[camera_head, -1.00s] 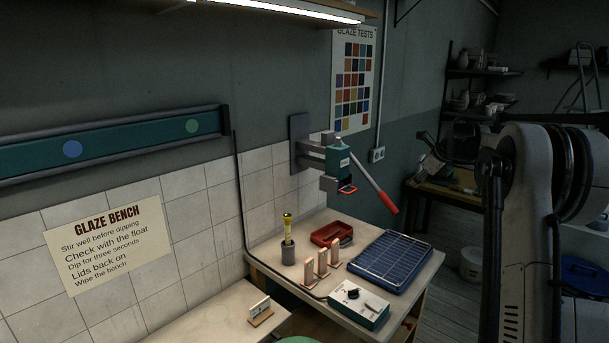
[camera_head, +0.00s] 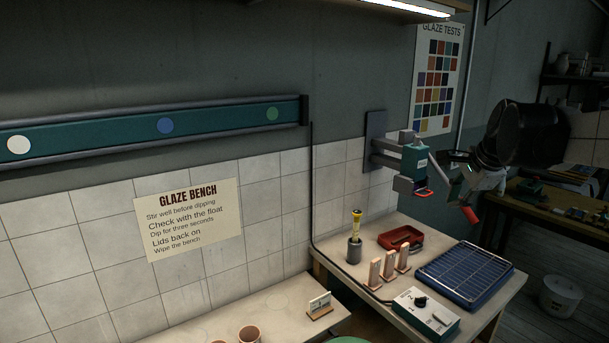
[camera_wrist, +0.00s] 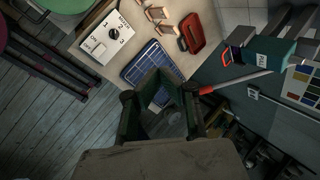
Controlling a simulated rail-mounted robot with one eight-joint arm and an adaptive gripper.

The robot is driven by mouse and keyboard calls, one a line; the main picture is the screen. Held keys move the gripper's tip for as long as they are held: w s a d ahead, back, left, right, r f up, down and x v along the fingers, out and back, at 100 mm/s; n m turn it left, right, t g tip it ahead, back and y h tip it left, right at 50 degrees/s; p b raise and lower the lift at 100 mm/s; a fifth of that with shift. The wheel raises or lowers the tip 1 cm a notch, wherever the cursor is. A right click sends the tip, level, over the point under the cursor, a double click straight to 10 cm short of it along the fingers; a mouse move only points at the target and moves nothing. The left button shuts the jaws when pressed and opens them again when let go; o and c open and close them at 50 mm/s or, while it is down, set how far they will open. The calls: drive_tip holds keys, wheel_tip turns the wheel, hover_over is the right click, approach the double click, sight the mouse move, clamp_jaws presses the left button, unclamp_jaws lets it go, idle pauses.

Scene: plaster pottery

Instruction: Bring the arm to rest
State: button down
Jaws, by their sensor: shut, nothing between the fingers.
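My gripper (camera_head: 466,186) is at the right of the head view, in front of the wall-mounted press (camera_head: 414,165) and across its red-handled lever (camera_head: 470,214). It hides the lever's middle. In the wrist view my gripper (camera_wrist: 162,84) is shut and empty, with the blue tray and wire rack (camera_wrist: 148,64) beyond it. The lever (camera_wrist: 232,82) passes just right of the fingers there; I cannot tell whether they touch.
The bench holds the blue rack tray (camera_head: 466,275), a red tray (camera_head: 400,238), a control box (camera_head: 426,313), upright tiles (camera_head: 388,266) and a yellow-topped tool in a holder (camera_head: 354,252). A white bucket (camera_head: 561,297) stands on the floor at right.

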drive_tip(key=s+a+f+n+b, duration=0.1)
drive_tip(key=s+a+f+n, duration=0.4)
drive_tip(key=s, duration=0.5)
drive_tip(key=s+a+f+n+b, duration=0.2)
drive_tip(key=s+a+f+n, duration=0.3)
drive_tip(key=s, duration=0.5)
drive_tip(key=s+a+f+n+b, duration=0.1)
drive_tip(key=s+a+f+n, duration=0.4)
drive_tip(key=s, duration=0.5)
wheel_tip(320, 180, down, 2)
drive_tip(key=shift+a+f+n+t+h, duration=0.25)
drive_tip(key=shift+n+t+h, duration=0.15)
drive_tip(key=shift+n, duration=0.4)
drive_tip(key=shift+d+r, duration=0.1)
